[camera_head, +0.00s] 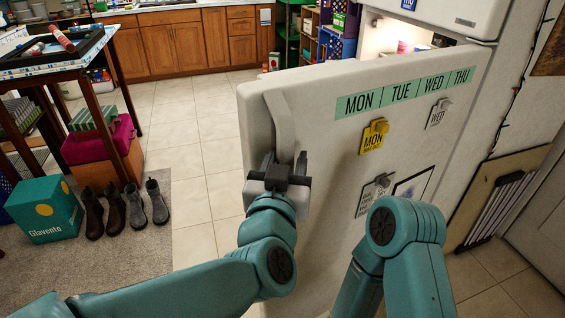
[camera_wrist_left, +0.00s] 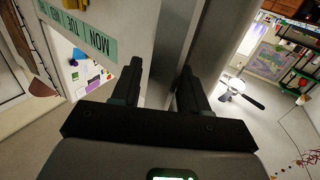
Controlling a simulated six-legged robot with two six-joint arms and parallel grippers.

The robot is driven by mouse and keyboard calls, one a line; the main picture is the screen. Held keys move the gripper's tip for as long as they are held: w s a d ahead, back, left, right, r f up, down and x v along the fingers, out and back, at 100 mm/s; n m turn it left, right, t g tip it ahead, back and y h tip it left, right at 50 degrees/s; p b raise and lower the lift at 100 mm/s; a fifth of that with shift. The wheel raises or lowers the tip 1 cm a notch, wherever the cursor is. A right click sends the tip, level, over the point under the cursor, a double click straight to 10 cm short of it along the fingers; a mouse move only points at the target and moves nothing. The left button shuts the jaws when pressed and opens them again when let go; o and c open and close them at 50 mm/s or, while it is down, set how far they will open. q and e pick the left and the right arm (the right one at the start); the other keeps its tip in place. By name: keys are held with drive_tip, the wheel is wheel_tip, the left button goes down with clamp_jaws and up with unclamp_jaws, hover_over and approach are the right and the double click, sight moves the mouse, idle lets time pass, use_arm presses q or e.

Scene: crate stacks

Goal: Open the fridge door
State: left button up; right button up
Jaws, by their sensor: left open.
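The white fridge door (camera_head: 330,150) stands partly open, and the lit fridge interior (camera_head: 385,38) shows above its top edge. A pale vertical handle (camera_head: 282,115) runs down near the door's left edge. My left gripper (camera_head: 284,163) is open at the handle's lower part, with its fingers on either side of it in the head view. In the left wrist view the two dark fingers (camera_wrist_left: 163,85) stand apart in front of the door (camera_wrist_left: 128,30); whether they touch the handle cannot be told. My right arm shows at the lower right, its gripper out of view.
A table (camera_head: 60,70), a teal box (camera_head: 42,210) and several boots (camera_head: 125,208) stand at the left. The tiled floor (camera_head: 195,150) left of the door is clear. A wooden-framed board (camera_head: 495,200) leans at the right.

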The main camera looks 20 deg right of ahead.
use_arm(q)
drive_tip(key=shift+o, duration=0.9)
drive_tip(key=shift+d, duration=0.5)
drive_tip(key=shift+a, duration=0.3)
